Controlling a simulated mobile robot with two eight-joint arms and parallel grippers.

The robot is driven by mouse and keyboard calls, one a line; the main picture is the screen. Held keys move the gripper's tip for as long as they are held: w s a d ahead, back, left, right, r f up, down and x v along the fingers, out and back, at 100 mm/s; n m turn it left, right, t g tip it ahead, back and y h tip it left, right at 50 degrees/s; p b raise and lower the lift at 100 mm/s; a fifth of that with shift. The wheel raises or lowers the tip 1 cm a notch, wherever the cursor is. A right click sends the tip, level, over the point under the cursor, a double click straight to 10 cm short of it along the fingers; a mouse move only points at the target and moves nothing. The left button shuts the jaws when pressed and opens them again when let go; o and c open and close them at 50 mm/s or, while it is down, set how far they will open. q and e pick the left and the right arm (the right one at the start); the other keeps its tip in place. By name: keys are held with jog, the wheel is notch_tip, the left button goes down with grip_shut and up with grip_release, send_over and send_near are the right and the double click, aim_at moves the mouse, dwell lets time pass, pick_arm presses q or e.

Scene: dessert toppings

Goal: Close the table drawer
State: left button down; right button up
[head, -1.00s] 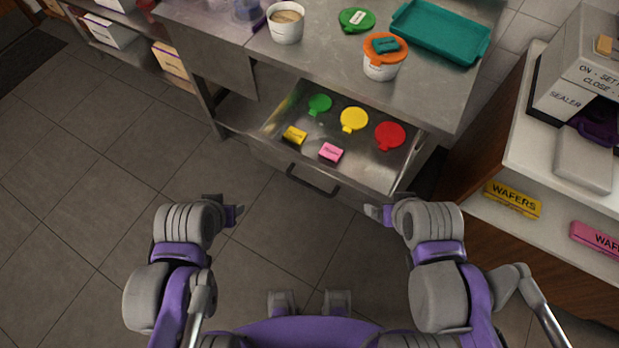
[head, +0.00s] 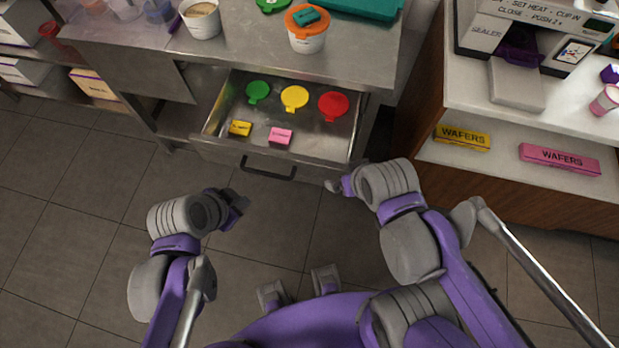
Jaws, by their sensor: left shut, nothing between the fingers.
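The table drawer (head: 318,147) is pulled open below the steel table (head: 250,52). Its dark bar handle (head: 268,172) is on the front face. Green (head: 257,91), yellow (head: 294,98) and red (head: 333,105) lids lie inside, with a small yellow box (head: 240,128) and a pink box (head: 280,136). My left gripper (head: 240,203) is shut and empty over the floor, below and left of the handle, apart from it. My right gripper (head: 337,186) is near the drawer's front right corner; its fingers are too small and angled to tell open from shut.
On the tabletop stand a white tub (head: 201,20), an orange-lidded tub (head: 306,32) and a teal tray (head: 362,7). A counter with a sealer (head: 517,85) and wafer boxes (head: 560,158) is at the right. The floor (head: 70,205) at the left is clear.

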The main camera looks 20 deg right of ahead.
pick_arm(q)
jog(key=d+f+m+g+h, duration=0.1)
jog(key=d+f+m+h, duration=0.15)
jog(key=d+m, duration=0.65)
jog(key=m+b, duration=0.2)
jog(key=b, duration=0.1)
send_near(320, 180)
notch_tip(320, 180, down, 3)
jog(key=s, duration=0.2)
jog(key=shift+g+h, duration=0.35)
jog(key=shift+g, duration=0.05)
jog(key=shift+w+d+f, duration=0.15)
jog(key=shift+w+d, duration=0.4)
jog(key=shift+w, duration=0.3)
jog(key=shift+w+d+f, duration=0.1)
jog(key=shift+w+d, duration=0.4)
jog(key=shift+w, duration=0.4)
jog(key=w+d, duration=0.4)
jog(key=w, duration=0.3)
jog(key=w+d, duration=0.5)
jog(key=w, duration=0.3)
jog(key=w+d+b, duration=0.1)
jog(key=w+d, duration=0.3)
jog(key=w, duration=0.4)
jog(key=shift+w+d, duration=0.2)
jog(key=shift+d, duration=0.05)
jog(key=shift+w+r, duration=0.15)
jog(key=shift+d, duration=0.1)
